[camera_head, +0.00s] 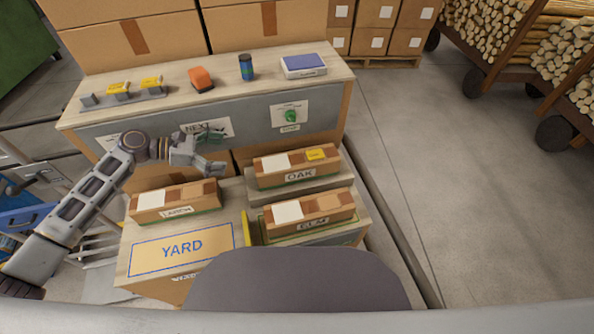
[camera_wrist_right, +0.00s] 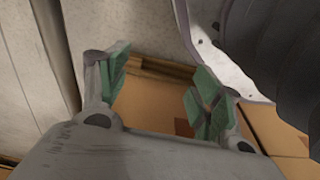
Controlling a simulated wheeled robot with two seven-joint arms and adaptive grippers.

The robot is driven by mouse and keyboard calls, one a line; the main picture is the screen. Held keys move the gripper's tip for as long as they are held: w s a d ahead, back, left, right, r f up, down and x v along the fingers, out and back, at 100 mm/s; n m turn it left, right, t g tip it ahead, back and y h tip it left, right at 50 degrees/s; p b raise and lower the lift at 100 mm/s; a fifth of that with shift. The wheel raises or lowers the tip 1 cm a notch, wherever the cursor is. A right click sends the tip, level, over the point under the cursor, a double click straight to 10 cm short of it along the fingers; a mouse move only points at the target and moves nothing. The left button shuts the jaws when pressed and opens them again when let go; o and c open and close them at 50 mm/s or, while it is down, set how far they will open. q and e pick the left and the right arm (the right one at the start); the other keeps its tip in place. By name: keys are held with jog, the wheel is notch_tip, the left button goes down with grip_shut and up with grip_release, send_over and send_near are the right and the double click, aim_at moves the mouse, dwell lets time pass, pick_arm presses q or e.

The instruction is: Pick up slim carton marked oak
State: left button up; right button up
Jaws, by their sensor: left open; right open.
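The slim carton marked OAK (camera_head: 270,179) lies on a raised grey stand in the middle of the head view. It is brown, with a white label and a yellow note on top and a green lower edge. My left gripper (camera_head: 214,153) is open and empty, to the left of the OAK carton and apart from it, above the gap before the back bench. My right gripper (camera_wrist_right: 158,66) is open in the right wrist view, its green pads apart with nothing between them. It does not show in the head view.
A carton marked ELM (camera_head: 335,217) lies in front of the OAK one. Another slim carton (camera_head: 150,204) lies left, behind the YARD panel (camera_head: 182,248). The back bench (camera_head: 210,78) holds an orange item (camera_head: 201,78), a dark can (camera_head: 246,67) and a blue-topped box (camera_head: 303,66).

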pick_arm(q)
notch_tip(320, 180, down, 9)
jog(key=b, duration=0.8)
jog(key=shift+w+r, duration=0.15)
jog(key=shift+r, duration=0.05)
pick_arm(e)
jog(key=w+a+r, duration=0.2)
jog(key=w+r, duration=0.2)
jog(key=r, duration=0.5)
jog(key=shift+w+r, duration=0.3)
jog(key=shift+w, duration=0.1)
pick_arm(q)
jog(key=shift+d, duration=0.1)
jog(key=b+x, duration=0.1)
jog(key=x, duration=0.6)
jog(key=shift+f+b, duration=0.2)
jog(key=shift+b, duration=0.1)
jog(key=shift+w+d+f, duration=0.1)
jog(key=shift+d, duration=0.45)
jog(key=shift+f, duration=0.1)
pick_arm(e)
jog(key=shift+a+r+y, duration=0.2)
jog(key=shift+r+y, duration=0.1)
jog(key=shift+r, duration=0.7)
pick_arm(q)
jog(key=shift+w+d, duration=0.1)
